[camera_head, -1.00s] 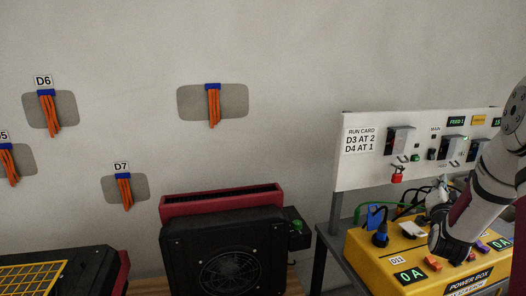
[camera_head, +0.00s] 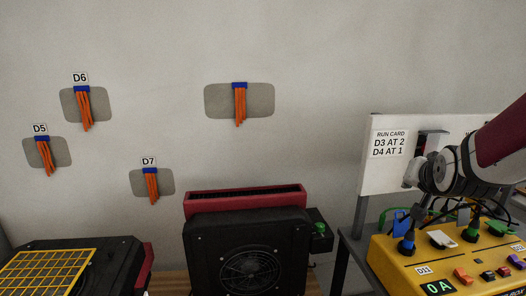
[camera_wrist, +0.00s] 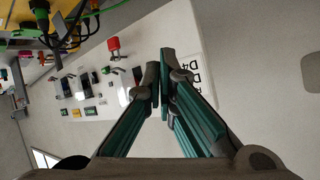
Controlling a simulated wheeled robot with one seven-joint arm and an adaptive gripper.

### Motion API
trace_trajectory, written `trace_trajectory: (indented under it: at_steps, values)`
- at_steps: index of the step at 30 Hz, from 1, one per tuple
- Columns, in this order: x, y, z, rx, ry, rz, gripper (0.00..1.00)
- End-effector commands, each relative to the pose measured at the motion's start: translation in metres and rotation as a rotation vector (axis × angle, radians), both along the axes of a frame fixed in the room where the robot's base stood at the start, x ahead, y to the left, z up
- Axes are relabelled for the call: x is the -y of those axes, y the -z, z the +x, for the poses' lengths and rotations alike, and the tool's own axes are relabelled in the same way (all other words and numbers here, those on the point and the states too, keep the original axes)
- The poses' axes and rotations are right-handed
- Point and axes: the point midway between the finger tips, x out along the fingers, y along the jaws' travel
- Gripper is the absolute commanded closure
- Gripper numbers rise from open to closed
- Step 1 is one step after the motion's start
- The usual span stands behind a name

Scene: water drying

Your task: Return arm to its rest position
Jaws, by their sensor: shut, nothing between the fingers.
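My arm (camera_head: 484,150) reaches in from the right edge of the head view, in front of the white run card panel (camera_head: 376,178). My gripper (camera_wrist: 159,84) shows in the wrist view with its two green-sided fingers together at the tips and nothing between them. The same panel (camera_wrist: 122,82) lies behind the fingers in the wrist view, with a red padlock (camera_wrist: 113,44) on it. In the head view my wrist hides much of the panel, and the fingertips cannot be made out there.
A yellow power box (camera_head: 400,268) with plugs and cables stands below my arm. A black fan unit (camera_head: 215,250) with a red rear part stands at centre. A yellow grid (camera_head: 45,275) lies at lower left.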

Motion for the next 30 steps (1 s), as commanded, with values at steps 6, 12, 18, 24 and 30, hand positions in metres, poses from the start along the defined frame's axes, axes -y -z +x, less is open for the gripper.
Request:
trace_trajectory:
  at_steps: [6,12,18,24,30]
  values:
    - [-0.077,-0.006,-0.086,-0.241,-0.166,-0.031,1.00]
    - [-0.127,0.002,-0.184,-0.460,-0.328,-0.061,1.00]
    - [-0.152,0.016,-0.266,-0.629,-0.460,-0.083,1.00]
    - [-0.159,0.022,-0.299,-0.700,-0.514,-0.091,1.00]
    - [-0.159,0.022,-0.300,-0.701,-0.515,-0.091,1.00]
